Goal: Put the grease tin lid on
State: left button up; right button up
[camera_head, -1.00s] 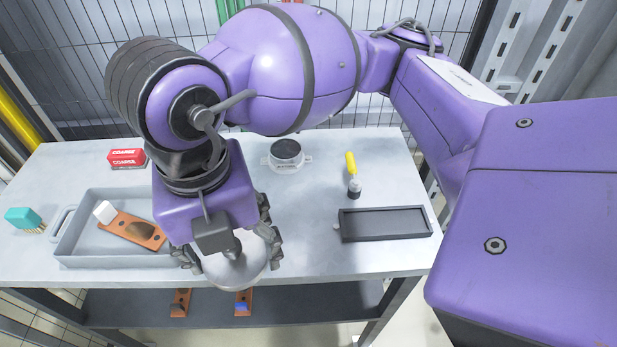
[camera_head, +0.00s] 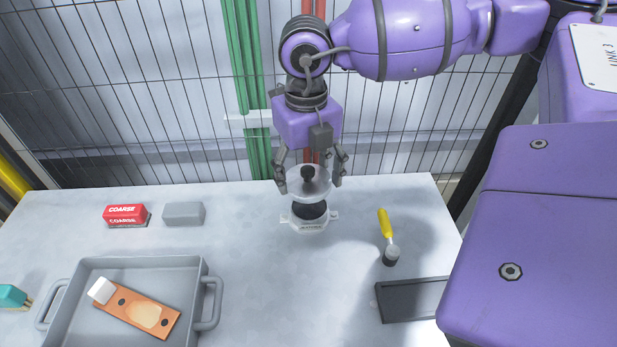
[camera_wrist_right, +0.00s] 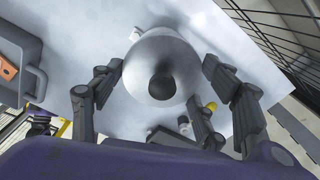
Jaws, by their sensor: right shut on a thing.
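The grease tin (camera_head: 309,222) is a low pale pot with side lugs and dark grease showing on top, near the back of the bench. My right gripper (camera_head: 310,182) is shut on the lid (camera_head: 322,190), a pale round dome with a dark knob (camera_head: 308,173). The lid is over the tin and looks apart from it, with the dark grease visible below its near edge. In the right wrist view the lid (camera_wrist_right: 178,55) sits between the fingers and hides most of the tin. My left gripper is not in view.
A yellow-handled brush (camera_head: 386,225) lies right of the tin, with a dark tray (camera_head: 400,300) in front. A red COARSE block (camera_head: 125,215) and a grey block (camera_head: 184,213) lie left. A grey tray (camera_head: 203,275) holds an orange plate (camera_head: 150,312). A mesh fence (camera_head: 150,110) stands behind.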

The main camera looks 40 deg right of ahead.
aim_at(309, 207)
jog(key=shift+s+r, duration=0.2)
jog(key=shift+s, duration=0.3)
jog(key=shift+w, duration=0.2)
jog(key=shift+f, duration=0.2)
notch_tip(309, 207, down, 2)
jog(key=shift+s+f+b, duration=0.1)
jog(key=shift+f+b, duration=0.1)
jog(key=shift+b, duration=0.1)
jog(key=shift+f+b, duration=0.35)
jog(key=shift+f, duration=0.75)
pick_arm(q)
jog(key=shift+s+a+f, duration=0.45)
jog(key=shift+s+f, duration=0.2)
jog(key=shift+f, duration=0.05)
pick_arm(e)
jog(key=shift+f, duration=0.1)
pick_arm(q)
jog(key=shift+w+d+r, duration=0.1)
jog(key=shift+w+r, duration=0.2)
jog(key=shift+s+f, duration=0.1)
pick_arm(e)
jog(key=shift+f, duration=0.15)
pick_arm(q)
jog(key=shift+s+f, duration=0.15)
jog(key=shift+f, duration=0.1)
pick_arm(e)
jog(key=shift+f, duration=0.35)
